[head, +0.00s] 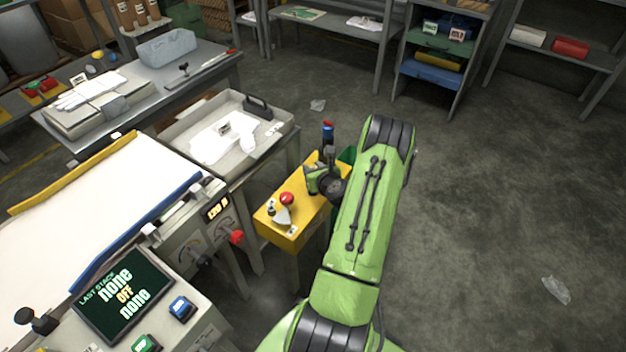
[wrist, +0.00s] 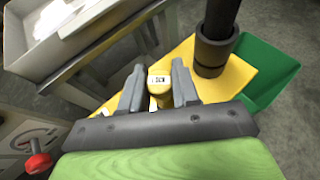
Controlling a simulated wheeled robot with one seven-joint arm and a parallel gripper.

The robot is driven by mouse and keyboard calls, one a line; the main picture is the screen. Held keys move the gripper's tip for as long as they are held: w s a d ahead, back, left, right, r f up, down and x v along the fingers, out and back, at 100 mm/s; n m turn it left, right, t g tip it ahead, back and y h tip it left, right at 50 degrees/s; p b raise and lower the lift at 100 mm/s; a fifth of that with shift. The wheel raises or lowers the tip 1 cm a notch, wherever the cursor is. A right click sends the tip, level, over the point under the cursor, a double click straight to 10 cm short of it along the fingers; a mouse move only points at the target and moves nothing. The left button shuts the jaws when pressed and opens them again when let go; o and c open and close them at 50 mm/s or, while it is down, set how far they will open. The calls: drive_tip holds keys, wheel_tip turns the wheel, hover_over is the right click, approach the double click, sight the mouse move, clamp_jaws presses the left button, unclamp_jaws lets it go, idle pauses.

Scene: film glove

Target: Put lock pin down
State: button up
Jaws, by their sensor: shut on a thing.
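My gripper (wrist: 158,84) is shut on the lock pin (wrist: 159,92), a small yellow piece with a white printed label, seen between the two grey fingers in the wrist view. In the head view my gripper (head: 312,182) is over the yellow stand (head: 265,221), near its back half. The arm and gripper hide part of the stand, and the pin cannot be made out in the head view. I cannot tell whether the pin touches the stand's top.
A dark upright cylinder (wrist: 214,50) stands close right of the fingers; a green bin (wrist: 268,75) is beside the stand. A red button (head: 287,198) and grey lever (head: 283,216) are on the stand's front. A grey tray (head: 265,139) is to the left. Open floor lies right.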

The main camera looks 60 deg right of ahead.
drive_tip(key=shift+f+b, duration=0.35)
drive_tip(key=shift+f, duration=0.95)
drive_tip(key=o, duration=1)
drive_tip(key=shift+o, duration=0.2)
